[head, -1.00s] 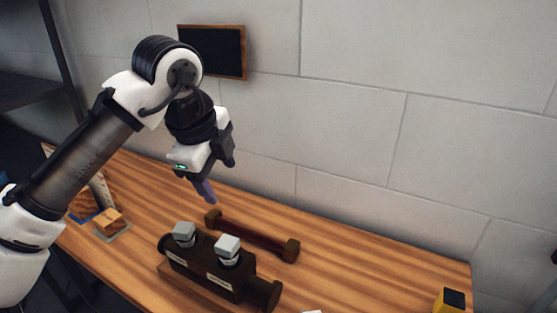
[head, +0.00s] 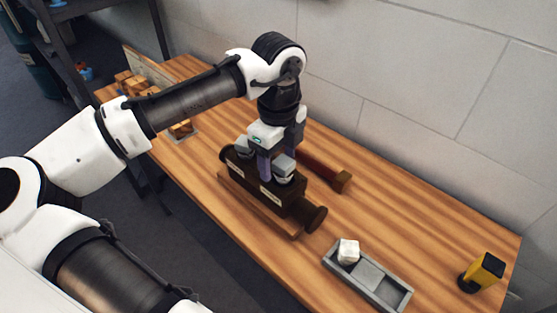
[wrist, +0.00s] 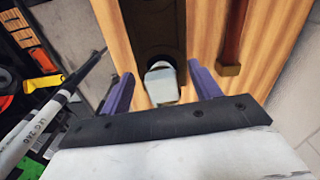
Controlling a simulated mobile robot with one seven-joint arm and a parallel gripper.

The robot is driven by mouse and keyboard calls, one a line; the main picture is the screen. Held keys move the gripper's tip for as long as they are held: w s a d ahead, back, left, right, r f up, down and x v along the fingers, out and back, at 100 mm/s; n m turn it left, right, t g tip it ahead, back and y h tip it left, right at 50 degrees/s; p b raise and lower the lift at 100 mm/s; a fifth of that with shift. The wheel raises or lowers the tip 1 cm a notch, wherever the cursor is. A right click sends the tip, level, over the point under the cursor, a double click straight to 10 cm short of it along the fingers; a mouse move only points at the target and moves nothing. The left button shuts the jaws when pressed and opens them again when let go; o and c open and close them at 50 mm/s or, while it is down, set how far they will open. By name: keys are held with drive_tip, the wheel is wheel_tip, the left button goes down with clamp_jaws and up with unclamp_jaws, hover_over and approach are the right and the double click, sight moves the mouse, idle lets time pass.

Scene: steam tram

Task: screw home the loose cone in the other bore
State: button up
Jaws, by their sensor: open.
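A dark brown valve body (head: 285,199) lies on the wooden table, with pale labels on its front side. Two cones with grey square heads stand in its top: a left one (head: 243,147) and a right one (head: 284,168). I cannot tell from the heads which is loose. My gripper (head: 276,165) points down at the body, its purple fingers open around the right-hand cone, as far as I can tell. In the wrist view a grey head (wrist: 162,82) sits between the two parted fingers, with gaps on both sides. The cones' lower parts are hidden.
A dark red bar with block ends (head: 322,170) lies behind the body, towards the wall. A yellow-and-black object (head: 488,268) stands farther right. Wooden blocks (head: 132,84) lie at the far left.

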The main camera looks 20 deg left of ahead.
drive_tip(key=shift+f, duration=1.05)
drive_tip(key=c, duration=1.2)
drive_tip(key=shift+w+d+r+m+p, duration=0.15)
drive_tip(key=shift+m+p, duration=0.75)
drive_tip(key=shift+m, duration=0.2)
drive_tip(key=shift+w+m, duration=0.1)
drive_tip(key=shift+m, duration=0.8)
